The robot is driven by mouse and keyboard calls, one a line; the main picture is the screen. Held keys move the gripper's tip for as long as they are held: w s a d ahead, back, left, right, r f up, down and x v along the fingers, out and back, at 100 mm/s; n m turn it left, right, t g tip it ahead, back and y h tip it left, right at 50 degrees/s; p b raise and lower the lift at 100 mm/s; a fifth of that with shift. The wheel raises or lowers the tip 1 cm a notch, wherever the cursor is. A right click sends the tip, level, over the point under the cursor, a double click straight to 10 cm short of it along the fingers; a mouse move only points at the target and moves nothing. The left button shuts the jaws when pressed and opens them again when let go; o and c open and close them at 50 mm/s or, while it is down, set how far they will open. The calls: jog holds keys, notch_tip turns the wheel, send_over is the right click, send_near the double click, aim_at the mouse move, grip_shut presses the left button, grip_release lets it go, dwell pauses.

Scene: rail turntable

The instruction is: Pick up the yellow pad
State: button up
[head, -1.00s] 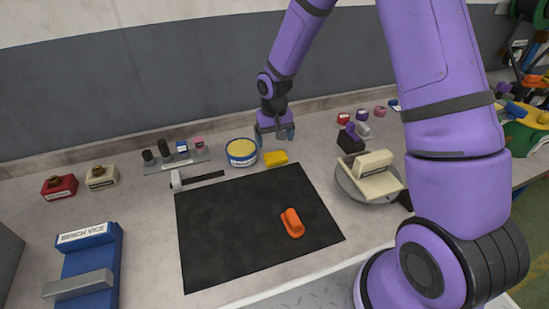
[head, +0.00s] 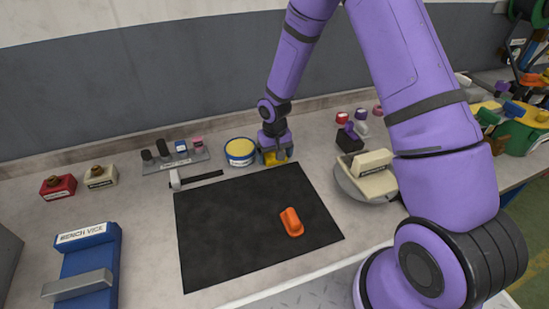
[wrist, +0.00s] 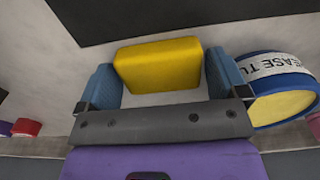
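The yellow pad (head: 274,157) lies on the bench just behind the black mat (head: 240,235), partly hidden by my gripper in the head view. In the wrist view the yellow pad (wrist: 158,64) sits between my two blue fingertips. My gripper (wrist: 162,80) is open around the pad, one finger on each side. A narrow gap shows at the right finger; the left finger is very close to the pad, and I cannot tell if it touches.
A blue grease tub (head: 240,153) stands close beside the gripper; it also shows in the wrist view (wrist: 280,92). An orange object (head: 291,222) lies on the mat. A hammer (head: 195,179) lies to the left, and a round pan with a cream block (head: 370,175) stands to the right.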

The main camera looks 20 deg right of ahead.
aim_at(274, 154)
jog(key=c, duration=0.6)
jog(key=shift+r, duration=0.1)
jog(key=shift+r, duration=0.55)
notch_tip(274, 154, up, 2)
jog(key=shift+r, duration=0.15)
jog(key=s, duration=0.5)
jog(key=s+d+r, duration=0.1)
jog(key=s, duration=1)
jog(key=shift+d+r, duration=0.2)
jog(key=shift+d, duration=0.05)
